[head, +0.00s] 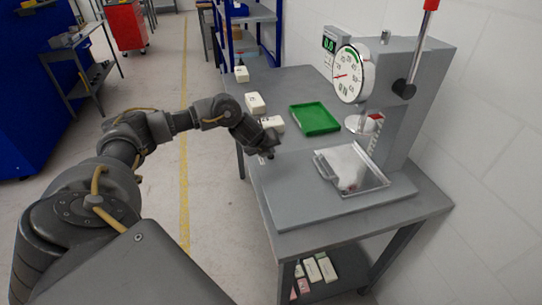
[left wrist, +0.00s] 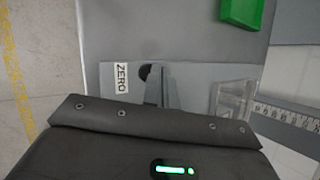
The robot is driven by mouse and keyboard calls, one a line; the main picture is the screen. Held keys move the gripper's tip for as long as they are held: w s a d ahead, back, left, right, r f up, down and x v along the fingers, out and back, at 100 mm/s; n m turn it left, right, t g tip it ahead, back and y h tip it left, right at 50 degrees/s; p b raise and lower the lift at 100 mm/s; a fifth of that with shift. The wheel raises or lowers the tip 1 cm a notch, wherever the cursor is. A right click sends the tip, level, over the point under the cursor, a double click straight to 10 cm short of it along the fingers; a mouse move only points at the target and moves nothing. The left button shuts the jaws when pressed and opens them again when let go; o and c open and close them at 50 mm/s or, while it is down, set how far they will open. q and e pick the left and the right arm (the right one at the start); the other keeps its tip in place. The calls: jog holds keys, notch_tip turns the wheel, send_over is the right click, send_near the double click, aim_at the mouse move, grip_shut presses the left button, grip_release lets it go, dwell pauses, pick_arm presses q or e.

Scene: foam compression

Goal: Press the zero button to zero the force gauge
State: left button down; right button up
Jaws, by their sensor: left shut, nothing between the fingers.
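The grey press (head: 425,75) stands on the table with a round dial gauge (head: 348,73) on its column. In the left wrist view a white ZERO label (left wrist: 121,78) lies on the grey base plate, and a dark round button (left wrist: 144,71) sits just right of it. My left gripper (head: 270,154) is shut and empty, low over the plate's back left corner. In the left wrist view its fingertips (left wrist: 155,72) are right beside the button and partly cover it; I cannot tell whether they touch it. My right gripper is not in view.
A clear guard (head: 352,168) stands on the press base. A green tray (head: 314,118) and several white blocks (head: 255,103) lie behind it on the table. A green-lit display (head: 329,44) stands by the wall. The table's left edge is close to my left gripper.

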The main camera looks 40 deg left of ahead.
aim_at(270, 157)
pick_arm(q)
notch_tip(270, 157, up, 6)
jog(key=p, duration=0.5)
jog(key=shift+p, duration=0.4)
dwell(0.3)
